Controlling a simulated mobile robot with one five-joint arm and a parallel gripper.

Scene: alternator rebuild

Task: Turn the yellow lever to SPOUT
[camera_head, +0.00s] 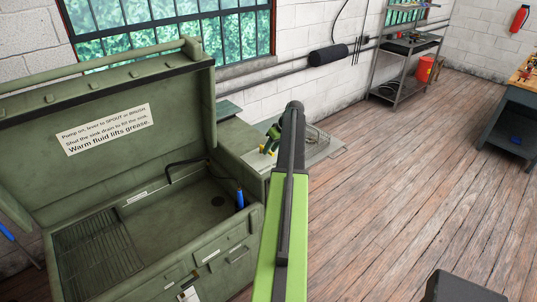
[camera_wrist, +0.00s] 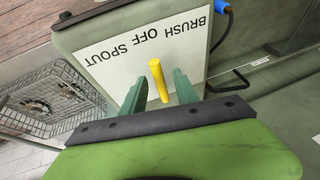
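The yellow lever (camera_wrist: 158,80) is a short round bar in front of a pale plate (camera_wrist: 118,78) lettered BRUSH, OFF and SPOUT. In the wrist view the lever lies below the word OFF, its upper end towards that word. My gripper (camera_wrist: 160,90) has two green fingers, one on each side of the lever. The fingers are apart, with a gap to the lever on both sides, and hold nothing. In the head view my gripper (camera_head: 270,142) is at the right end of the green washer; the lever is too small there to make out clearly.
The green parts washer (camera_head: 205,232) has its lid (camera_head: 110,135) raised. A wire basket (camera_wrist: 50,95) stands beside the plate. A shelf rack (camera_head: 400,65) and workbench (camera_head: 510,115) stand beyond open wooden floor.

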